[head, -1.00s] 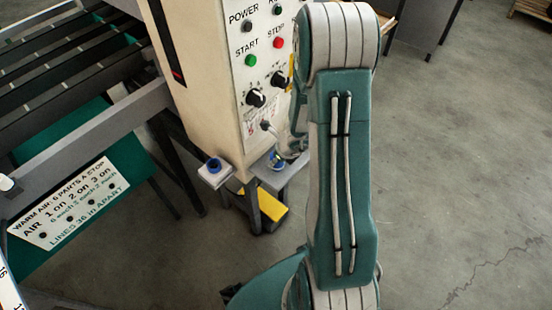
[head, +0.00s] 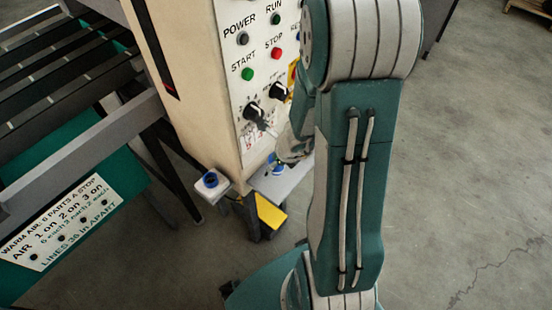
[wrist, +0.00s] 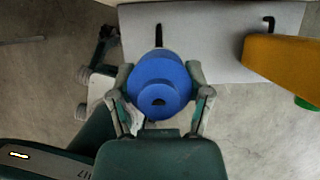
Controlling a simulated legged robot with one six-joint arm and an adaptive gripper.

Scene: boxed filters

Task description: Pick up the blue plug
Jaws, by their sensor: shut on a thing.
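The blue plug (wrist: 160,84) is a round, stepped piece with a dark hole in its near face. In the wrist view it sits between the two fingers of my gripper (wrist: 159,78), which is shut on it from both sides. In the head view the plug (head: 277,169) shows as a small blue patch below my gripper (head: 283,161), over the light grey shelf (head: 287,184). My arm hides part of this area. I cannot tell whether the plug touches the shelf.
The beige control cabinet (head: 190,85) with buttons and knobs stands just behind. A slatted conveyor frame (head: 75,165) is at left. Concrete floor at right is open.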

